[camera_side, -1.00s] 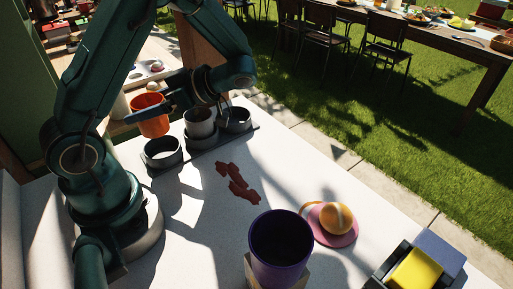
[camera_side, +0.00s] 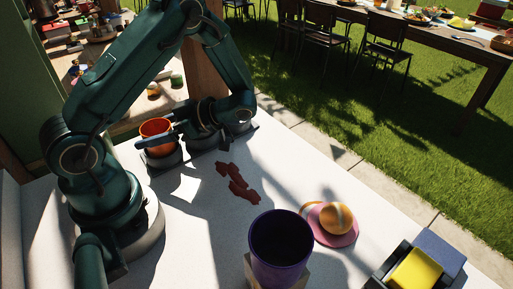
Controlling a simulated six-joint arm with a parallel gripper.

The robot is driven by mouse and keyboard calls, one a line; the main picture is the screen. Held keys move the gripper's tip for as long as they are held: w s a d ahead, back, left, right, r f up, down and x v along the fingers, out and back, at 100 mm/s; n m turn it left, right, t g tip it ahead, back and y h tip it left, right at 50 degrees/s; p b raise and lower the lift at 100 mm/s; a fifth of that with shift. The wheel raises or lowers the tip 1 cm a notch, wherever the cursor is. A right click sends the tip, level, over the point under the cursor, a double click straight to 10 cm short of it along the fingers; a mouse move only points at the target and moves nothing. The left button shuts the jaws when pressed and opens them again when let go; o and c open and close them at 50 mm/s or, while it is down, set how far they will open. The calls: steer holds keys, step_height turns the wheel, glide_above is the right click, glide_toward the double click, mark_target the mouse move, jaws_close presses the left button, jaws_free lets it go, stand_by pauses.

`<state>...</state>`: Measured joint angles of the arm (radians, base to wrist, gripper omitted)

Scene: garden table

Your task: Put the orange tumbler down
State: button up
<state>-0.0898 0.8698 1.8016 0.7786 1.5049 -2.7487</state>
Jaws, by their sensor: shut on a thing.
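The orange tumbler (camera_side: 156,127) is upright at the left end of the row of grey ring holders, with its lower part at the left holder (camera_side: 165,160). I cannot tell whether its base rests on the bottom. My gripper (camera_side: 163,138) reaches in from the right and is shut on the tumbler's side. My gripper and wrist hide most of the middle and right holders and the cup that stood in the middle one.
A purple cup (camera_side: 281,245) stands on a block at the front. A box with a yellow block (camera_side: 415,270) is at the lower right. Reddish-brown patches mark the clear white middle.

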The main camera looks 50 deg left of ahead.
steer(key=shift+f, duration=1.05)
steer(key=o, duration=1.2)
steer(key=shift+c, duration=0.2)
steer(key=shift+r+v, duration=0.15)
steer(key=shift+v, duration=1.15)
steer(key=shift+r+v, duration=0.2)
steer(key=shift+v, duration=1.1)
steer(key=shift+w+d+r+m+t+h, duration=0.4)
steer(key=shift+w+d+r+t+h, duration=0.15)
steer(key=shift+d, duration=0.3)
steer(key=s+d+r+m+t+h, duration=0.1)
steer(key=d+r+m+t+h, duration=0.3)
steer(key=m, duration=0.9)
steer(key=s+d+r+m+t+h, duration=0.1)
steer(key=d+r+m+t+h, duration=0.3)
steer(key=d+m+t, duration=0.4)
steer(key=r+m+t, duration=0.1)
steer(key=m+t, duration=0.1)
steer(key=m, duration=0.2)
steer(key=shift+d+r+m, duration=0.15)
steer(key=shift+d+m, duration=0.05)
steer(key=shift+m, duration=0.2)
